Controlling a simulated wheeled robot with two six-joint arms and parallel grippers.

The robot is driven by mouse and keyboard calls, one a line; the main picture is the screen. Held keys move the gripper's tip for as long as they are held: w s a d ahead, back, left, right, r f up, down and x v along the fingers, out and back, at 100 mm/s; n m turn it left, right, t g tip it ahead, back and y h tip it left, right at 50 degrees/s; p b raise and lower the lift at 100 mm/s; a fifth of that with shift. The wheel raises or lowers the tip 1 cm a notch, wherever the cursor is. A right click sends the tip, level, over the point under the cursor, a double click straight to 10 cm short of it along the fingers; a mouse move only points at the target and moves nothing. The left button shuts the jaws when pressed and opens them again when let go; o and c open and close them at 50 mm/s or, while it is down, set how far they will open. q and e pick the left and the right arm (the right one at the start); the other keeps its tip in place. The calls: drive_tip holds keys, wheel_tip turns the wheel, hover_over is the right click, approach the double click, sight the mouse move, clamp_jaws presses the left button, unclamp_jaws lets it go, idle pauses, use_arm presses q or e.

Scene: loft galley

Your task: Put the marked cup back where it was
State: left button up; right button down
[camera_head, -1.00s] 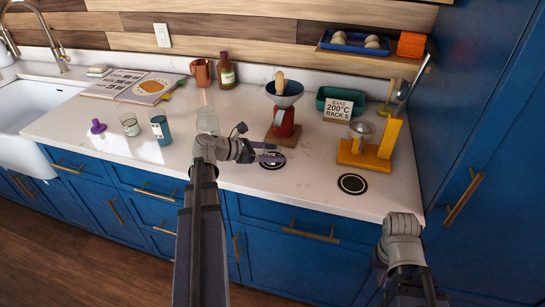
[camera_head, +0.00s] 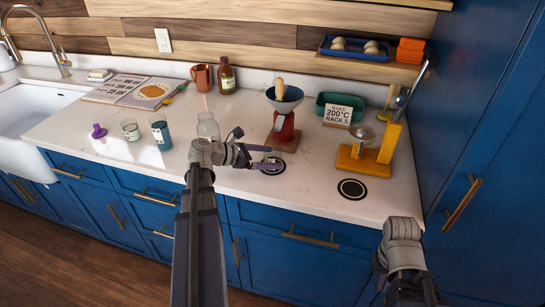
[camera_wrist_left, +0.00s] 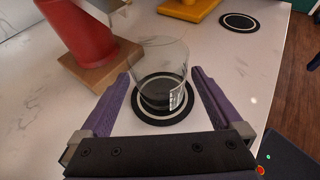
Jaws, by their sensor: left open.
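A clear glass cup (camera_wrist_left: 160,62) stands upright on a black round mat with a white ring (camera_wrist_left: 151,117) in the left wrist view. A small white patch shows on its side; I cannot read it as a mark. My left gripper (camera_wrist_left: 160,85) is open, with its purple fingers on either side of the cup and gaps showing. In the head view the left gripper (camera_head: 272,158) is over the same mat, and the cup is hard to make out. My right arm shows at the lower right; its fingers are not visible.
A red grinder (camera_head: 284,128) on a wooden base stands close behind the left gripper. A yellow scale-like stand (camera_head: 364,164) is to the right. An empty black ringed mat (camera_head: 352,189) lies near the front edge. A glass jar (camera_head: 208,127) and a blue cup (camera_head: 161,134) are left.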

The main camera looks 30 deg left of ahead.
use_arm(q)
drive_tip(key=p+v, duration=0.3)
drive_tip(key=v, duration=0.6)
drive_tip(key=shift+s+a+r, duration=0.2)
drive_tip(key=shift+r, duration=0.05)
drive_tip(key=shift+s+a+r+p, duration=0.1)
drive_tip(key=shift+s+a+p, duration=0.25)
drive_tip(key=shift+s, duration=0.1)
